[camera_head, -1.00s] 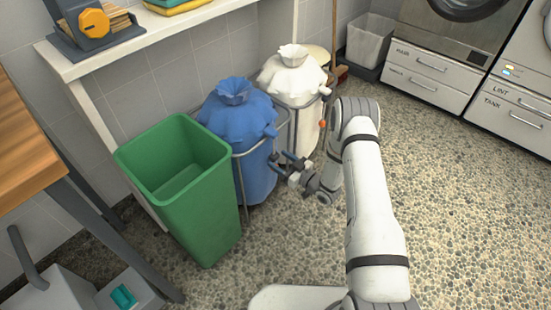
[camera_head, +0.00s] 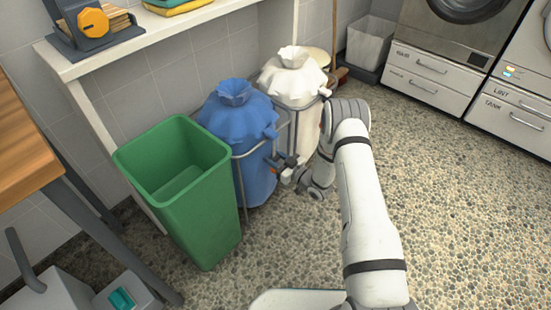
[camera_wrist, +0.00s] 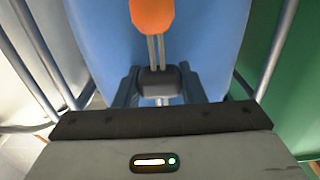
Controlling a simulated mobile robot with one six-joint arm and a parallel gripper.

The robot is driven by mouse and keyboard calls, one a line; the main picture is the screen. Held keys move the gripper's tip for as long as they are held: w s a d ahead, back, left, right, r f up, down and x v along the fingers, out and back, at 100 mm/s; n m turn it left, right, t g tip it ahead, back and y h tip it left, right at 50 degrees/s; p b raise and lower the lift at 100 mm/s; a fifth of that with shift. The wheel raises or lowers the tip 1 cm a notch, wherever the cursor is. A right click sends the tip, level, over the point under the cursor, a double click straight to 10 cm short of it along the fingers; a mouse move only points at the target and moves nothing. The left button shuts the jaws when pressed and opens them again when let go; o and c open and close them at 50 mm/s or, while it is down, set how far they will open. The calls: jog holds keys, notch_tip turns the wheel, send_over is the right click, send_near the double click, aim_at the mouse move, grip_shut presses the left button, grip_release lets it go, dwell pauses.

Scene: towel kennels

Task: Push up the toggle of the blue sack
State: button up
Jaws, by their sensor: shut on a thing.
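The blue sack (camera_head: 240,115) hangs gathered at the top in a metal frame, between the green bin and the white sack. In the wrist view its blue side (camera_wrist: 215,40) fills the middle. A dark block-like toggle (camera_wrist: 158,80) sits on two thin grey cords there, with an orange bead (camera_wrist: 152,14) above it. My gripper (camera_wrist: 158,90) is shut on the toggle, one finger on each side. In the head view my gripper (camera_head: 283,162) is at the front right of the blue sack, low on its side; the toggle cannot be made out there.
A green bin (camera_head: 212,215) stands just left of the blue sack. A white sack (camera_head: 295,78) in its own frame stands behind, to the right. Metal frame bars (camera_wrist: 275,50) flank my gripper. The pebbled floor (camera_head: 450,200) on the right is clear.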

aim_at(277, 157)
jog(key=shift+s, duration=0.1)
grip_shut()
notch_tip(277, 157, up, 8)
jog(key=p, duration=0.4)
jog(key=shift+a+r, duration=0.1)
jog(key=shift+r, duration=0.1)
jog(key=o, duration=0.7)
grip_release()
jog(key=shift+s+d, duration=0.25)
jog(key=shift+d, duration=0.3)
jog(key=p+v, duration=0.1)
jog(key=v, duration=0.5)
jog(key=shift+s+d+p, duration=0.25)
jog(key=shift+s+p, duration=0.05)
